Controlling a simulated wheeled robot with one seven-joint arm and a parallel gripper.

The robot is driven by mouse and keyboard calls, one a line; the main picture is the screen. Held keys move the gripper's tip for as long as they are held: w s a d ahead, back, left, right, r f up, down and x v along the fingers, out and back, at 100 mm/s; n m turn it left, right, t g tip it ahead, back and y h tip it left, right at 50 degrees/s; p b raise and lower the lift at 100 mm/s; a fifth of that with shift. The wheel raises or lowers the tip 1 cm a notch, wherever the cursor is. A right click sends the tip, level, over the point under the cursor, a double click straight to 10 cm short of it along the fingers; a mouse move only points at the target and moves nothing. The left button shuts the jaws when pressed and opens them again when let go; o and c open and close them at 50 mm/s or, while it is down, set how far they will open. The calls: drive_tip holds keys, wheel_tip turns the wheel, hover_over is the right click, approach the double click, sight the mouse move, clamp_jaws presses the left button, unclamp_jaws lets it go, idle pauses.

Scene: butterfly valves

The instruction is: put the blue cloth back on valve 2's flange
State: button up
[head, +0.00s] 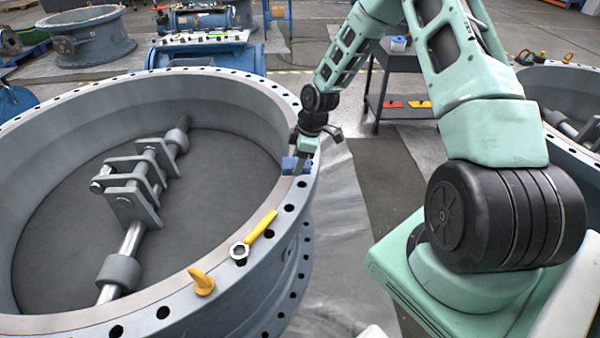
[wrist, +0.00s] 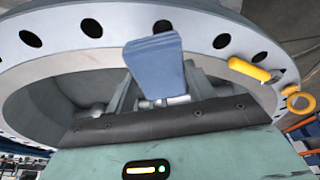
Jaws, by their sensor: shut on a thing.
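The large grey valve (head: 216,82) fills the left of the head view, with a bolt-holed flange around its rim. I cannot read a number on it. The blue cloth (head: 296,166) is a small folded piece at the right side of this flange. My gripper (head: 303,153) is right above it, pointing down and shut on it. In the wrist view the cloth (wrist: 155,68) stands out ahead of my gripper, in front of the flange (wrist: 60,42) and its holes. I cannot tell whether the cloth touches the flange. The fingertips are largely hidden.
A yellow-handled tool with a metal ring (head: 255,236) and a yellow piece (head: 201,281) sit on the flange nearer me. A linkage and shaft (head: 130,190) lie inside the valve. A dark cart (head: 400,95) stands behind; another valve (head: 570,80) is at right.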

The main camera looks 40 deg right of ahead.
sight(298, 181)
drive_tip(key=shift+f, duration=2.45)
drive_tip(key=shift+f, duration=0.1)
drive_tip(key=shift+f, duration=0.15)
drive_tip(key=o, duration=1)
